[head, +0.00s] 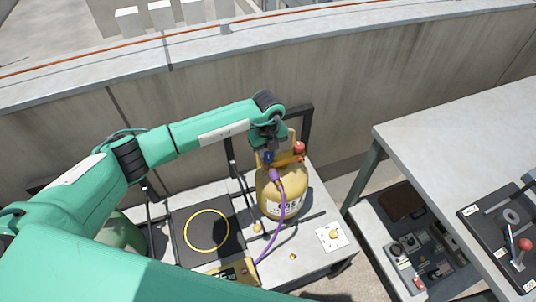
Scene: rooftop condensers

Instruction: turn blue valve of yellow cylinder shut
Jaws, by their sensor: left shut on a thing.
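The yellow cylinder (284,200) stands upright on a light grey bench top near the middle of the head view. A blue valve (267,157) shows at its top, mostly covered by my gripper. My left gripper (267,151) reaches down from above and is shut on the blue valve. A red knob (299,147) and an orange part sit just right of the valve. A purple hose (283,215) runs from a purple fitting below the valve down the cylinder's front. My right gripper is not in view.
A black plate with a yellow ring (228,231) lies left of the cylinder, and a dark frame stands behind it. A white plate with a yellow knob (332,236) is at its right. A grey table (460,140) with a lever panel stands right. A concrete parapet (400,75) runs behind.

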